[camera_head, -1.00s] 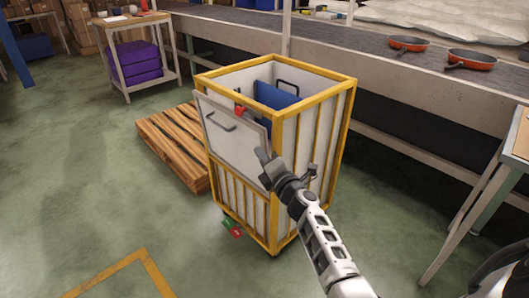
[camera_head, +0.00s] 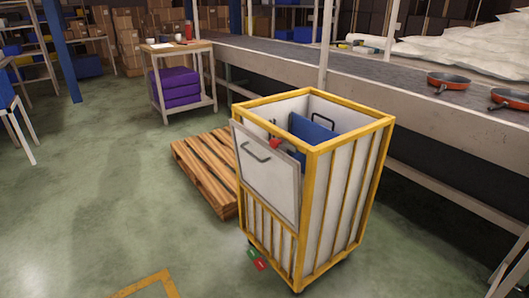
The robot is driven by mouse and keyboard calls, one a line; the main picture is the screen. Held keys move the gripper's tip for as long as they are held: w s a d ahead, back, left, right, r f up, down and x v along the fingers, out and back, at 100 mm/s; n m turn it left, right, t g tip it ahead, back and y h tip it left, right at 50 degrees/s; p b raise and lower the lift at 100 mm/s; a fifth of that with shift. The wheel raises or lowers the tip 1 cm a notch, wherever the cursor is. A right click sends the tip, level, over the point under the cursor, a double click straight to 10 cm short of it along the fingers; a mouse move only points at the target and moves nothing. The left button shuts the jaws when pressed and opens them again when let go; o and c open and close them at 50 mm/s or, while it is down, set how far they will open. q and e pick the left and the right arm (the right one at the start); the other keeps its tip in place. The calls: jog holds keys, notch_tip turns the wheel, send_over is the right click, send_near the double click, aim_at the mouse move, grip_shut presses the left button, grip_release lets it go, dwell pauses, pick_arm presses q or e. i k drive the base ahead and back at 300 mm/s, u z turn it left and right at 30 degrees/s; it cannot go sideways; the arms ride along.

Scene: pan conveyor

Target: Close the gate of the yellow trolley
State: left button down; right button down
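The yellow trolley (camera_head: 312,170) stands upright on the floor right of centre, with a yellow frame and pale panels. Its gate (camera_head: 268,172) is a grey-white panel with a dark handle (camera_head: 256,152) on the upper front side. The gate's top edge leans outward from the frame, leaving a gap at the top. A red piece (camera_head: 275,144) shows at the gate's upper edge. A blue object (camera_head: 313,130) is inside the trolley; its lower part is hidden. Neither of my grippers is in this view.
A wooden pallet (camera_head: 208,170) lies behind and left of the trolley. The conveyor (camera_head: 350,75) runs behind it, with red pans (camera_head: 452,82) at the right. A small table (camera_head: 178,48) holds purple stacked items (camera_head: 178,88). The floor at left and front is open.

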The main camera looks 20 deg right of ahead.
aim_at(273, 176)
jog(key=z, duration=0.75)
jog(key=i, duration=0.8)
jog(key=z, duration=0.5)
jog(key=i, duration=0.7)
jog(key=u, duration=0.15)
